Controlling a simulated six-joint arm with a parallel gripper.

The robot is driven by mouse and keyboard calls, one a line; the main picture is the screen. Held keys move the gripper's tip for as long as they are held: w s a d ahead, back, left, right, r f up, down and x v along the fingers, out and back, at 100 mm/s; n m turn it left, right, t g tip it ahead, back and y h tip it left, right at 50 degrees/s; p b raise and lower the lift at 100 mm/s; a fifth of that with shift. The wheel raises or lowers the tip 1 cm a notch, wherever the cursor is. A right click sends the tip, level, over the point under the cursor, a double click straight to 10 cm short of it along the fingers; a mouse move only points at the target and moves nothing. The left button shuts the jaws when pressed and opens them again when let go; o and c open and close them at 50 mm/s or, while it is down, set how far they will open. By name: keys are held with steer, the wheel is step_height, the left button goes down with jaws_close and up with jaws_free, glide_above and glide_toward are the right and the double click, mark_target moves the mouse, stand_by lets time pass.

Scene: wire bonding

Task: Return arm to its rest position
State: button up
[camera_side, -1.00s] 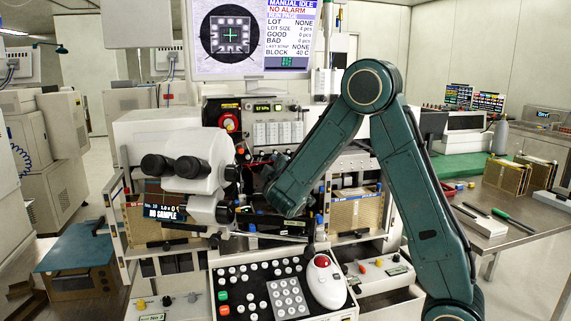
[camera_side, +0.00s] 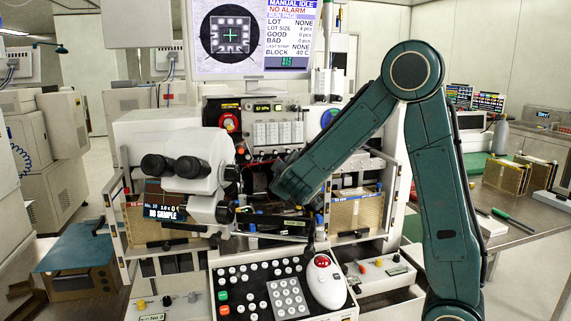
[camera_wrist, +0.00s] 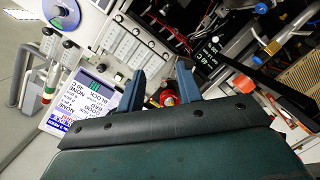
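My gripper shows in the wrist view (camera_wrist: 167,88) as two blue-grey fingers standing apart with a gap between them. Nothing is held in the gap; a red knob shows behind it. In the side view my dark green arm is bent at a raised elbow, and its forearm slopes down to the left in front of the wire bonder (camera_side: 282,132). The fingertips are hard to make out there, near the middle of the machine, to the right of the white microscope (camera_side: 190,167).
A monitor (camera_side: 255,40) stands above the machine. The control panel with a red trackball (camera_side: 322,261) lies below the forearm. Brown magazines (camera_side: 355,209) stand at the machine's right. A metal side table (camera_side: 520,215) with tools and more magazines is at the right.

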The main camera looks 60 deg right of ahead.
steer(key=s+a+g+y, duration=0.2)
steer(key=s+a+y, duration=0.4)
steer(key=s+a, duration=0.4)
steer(key=s+a+f+g+y, duration=0.1)
steer(key=s+a+g+y, duration=0.2)
steer(key=s+a+y, duration=0.3)
steer(key=s+a, duration=0.4)
steer(key=s, duration=0.4)
steer(key=shift+s+a+f+m, duration=0.3)
steer(key=shift+a+m, duration=0.1)
